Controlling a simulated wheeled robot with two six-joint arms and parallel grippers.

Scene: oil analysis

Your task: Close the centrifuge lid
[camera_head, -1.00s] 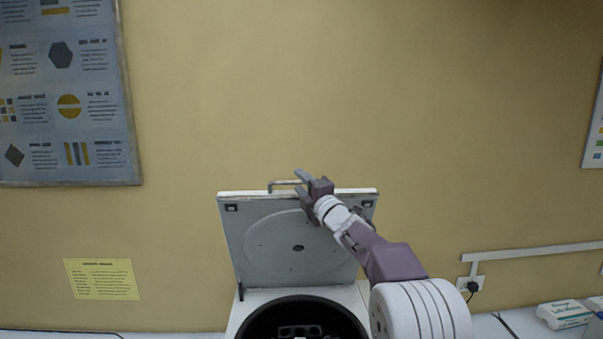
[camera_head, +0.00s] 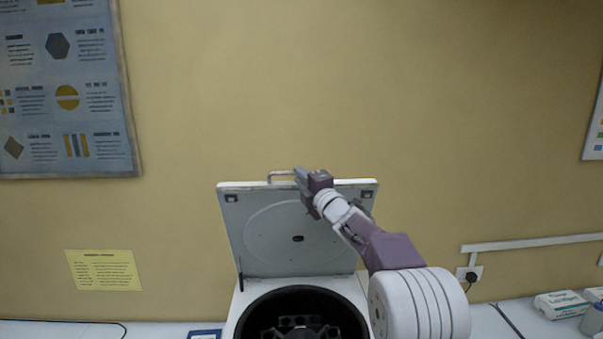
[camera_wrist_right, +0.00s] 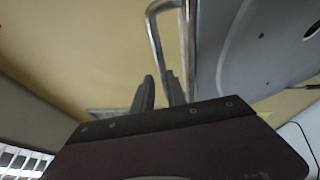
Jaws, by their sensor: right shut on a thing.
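The white centrifuge (camera_head: 358,290) stands on the bench with its lid (camera_head: 258,225) raised nearly upright, so its dark round bowl (camera_head: 262,303) is exposed. A thin metal handle (camera_head: 280,174) is on the lid's top edge; it also shows as a bent bar in the right wrist view (camera_wrist_right: 153,32). My right gripper (camera_head: 302,176) is at the right part of this handle, shut on it. In the right wrist view, the two fingers (camera_wrist_right: 160,92) are close together at the bar's lower end. My left gripper is not in view.
A yellow note (camera_head: 104,270) and a poster (camera_head: 65,95) are on the wall at left. A blue-edged item (camera_head: 204,333) is left of the centrifuge.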

